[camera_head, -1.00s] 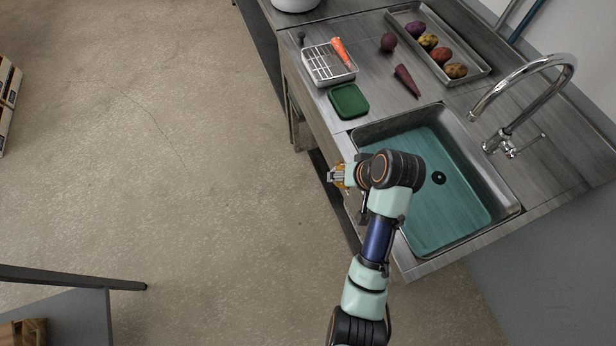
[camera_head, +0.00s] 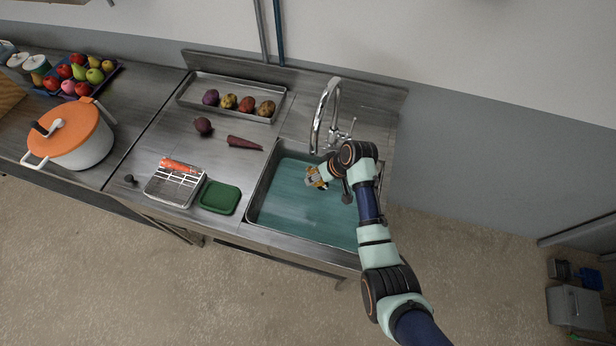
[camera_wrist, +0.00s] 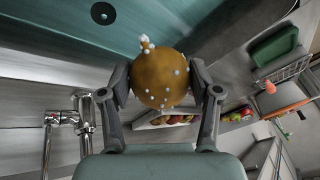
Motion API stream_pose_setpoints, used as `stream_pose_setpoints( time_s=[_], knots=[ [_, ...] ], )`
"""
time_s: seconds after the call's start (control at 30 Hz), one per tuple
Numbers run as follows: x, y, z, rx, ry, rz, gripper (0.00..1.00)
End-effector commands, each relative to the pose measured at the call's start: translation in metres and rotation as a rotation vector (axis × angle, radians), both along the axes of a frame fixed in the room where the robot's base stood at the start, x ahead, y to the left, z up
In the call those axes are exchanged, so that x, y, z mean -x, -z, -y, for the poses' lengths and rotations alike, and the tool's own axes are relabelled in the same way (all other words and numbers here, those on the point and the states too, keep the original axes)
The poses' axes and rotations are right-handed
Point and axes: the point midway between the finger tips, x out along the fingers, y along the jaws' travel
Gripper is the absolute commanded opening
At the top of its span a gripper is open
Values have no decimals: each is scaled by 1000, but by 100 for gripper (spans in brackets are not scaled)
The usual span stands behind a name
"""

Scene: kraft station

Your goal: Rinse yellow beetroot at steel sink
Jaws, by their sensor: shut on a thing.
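The yellow beetroot (camera_wrist: 160,82) is a round golden-brown root with pale droplets or specks on it. My gripper (camera_wrist: 165,85) is shut on it, one finger on each side, in the wrist view. In the head view my gripper (camera_head: 316,178) is over the steel sink (camera_head: 253,190), near its back edge and the tap; the beetroot is small and partly hidden there. The sink holds teal water (camera_head: 300,212). The chrome tap (camera_head: 322,112) stands behind the sink and also shows in the wrist view (camera_wrist: 84,118). I cannot tell whether the beetroot touches the water.
A steel tray (camera_head: 203,84) with several roots stands left of the tap. An orange-lidded pot (camera_head: 75,130) is farther left.

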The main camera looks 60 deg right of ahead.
Motion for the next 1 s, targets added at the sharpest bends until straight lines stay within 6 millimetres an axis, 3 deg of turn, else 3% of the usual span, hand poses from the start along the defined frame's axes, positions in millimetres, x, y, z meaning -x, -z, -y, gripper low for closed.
stream_pose_setpoints(
  time_s=[0.37,1.0],
  knots=[
    [1,8,1,0,2,0,24],
    [1,82,1,0,2,0,24]
  ],
)
